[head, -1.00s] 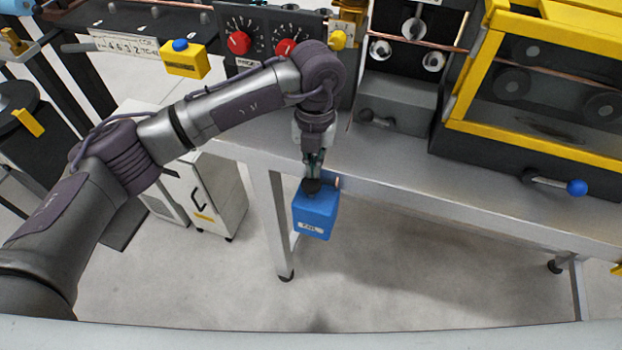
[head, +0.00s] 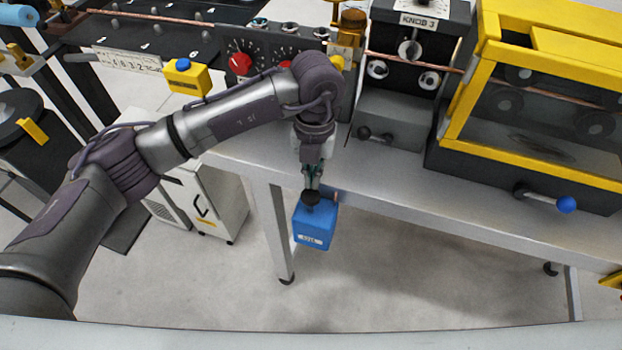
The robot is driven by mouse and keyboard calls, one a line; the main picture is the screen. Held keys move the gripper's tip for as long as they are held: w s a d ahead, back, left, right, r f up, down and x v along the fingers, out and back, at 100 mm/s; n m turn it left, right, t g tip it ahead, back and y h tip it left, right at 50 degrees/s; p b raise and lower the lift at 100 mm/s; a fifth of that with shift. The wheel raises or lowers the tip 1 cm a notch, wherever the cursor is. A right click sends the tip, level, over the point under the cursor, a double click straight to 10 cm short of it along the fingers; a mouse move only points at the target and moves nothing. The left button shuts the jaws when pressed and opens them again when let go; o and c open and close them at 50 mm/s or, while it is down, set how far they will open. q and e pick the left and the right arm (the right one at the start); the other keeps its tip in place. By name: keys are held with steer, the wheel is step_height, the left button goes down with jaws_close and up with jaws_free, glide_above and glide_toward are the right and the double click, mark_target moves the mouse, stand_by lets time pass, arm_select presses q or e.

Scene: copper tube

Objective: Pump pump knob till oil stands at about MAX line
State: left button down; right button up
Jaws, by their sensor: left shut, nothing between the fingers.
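A blue box (head: 314,226) with a white label hangs at the front edge of the grey bench. A black pump knob (head: 310,197) sits on its top. My left gripper (head: 312,186) points down with its fingers shut and empty, right over the knob, at or very near its top. An amber vessel (head: 352,20) stands in a yellow holder behind my left wrist. Its oil level and any MAX line are too small to read. My right gripper is not in view.
A panel with red knobs (head: 240,63) and a yellow button box (head: 187,77) lie behind my left arm. A yellow-framed guard (head: 463,82) and a blue-tipped lever (head: 566,205) are at right. The floor in front is clear.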

mark_target(311, 193)
arm_select(q)
step_height(311, 193, up, 7)
steer(key=s+p, duration=0.1)
steer(key=p, duration=0.1)
steer(key=s+d+r+m+g+h, duration=0.1)
steer(key=s+d+g+h, duration=0.1)
steer(key=s+d+h, duration=0.4)
steer(key=s+d+r+m+g+h, duration=0.1)
steer(key=s+d+g+h, duration=0.2)
steer(key=d, duration=0.5)
steer(key=d+r+n+t+h, duration=0.2)
steer(key=d+r+n+h, duration=0.1)
steer(key=r+h, duration=0.7)
step_height(311, 193, up, 2)
steer(key=shift+w+r+n+t+h, duration=0.1)
steer(key=shift+w+n+t+h, duration=0.05)
steer(key=shift+n+t+h, duration=0.2)
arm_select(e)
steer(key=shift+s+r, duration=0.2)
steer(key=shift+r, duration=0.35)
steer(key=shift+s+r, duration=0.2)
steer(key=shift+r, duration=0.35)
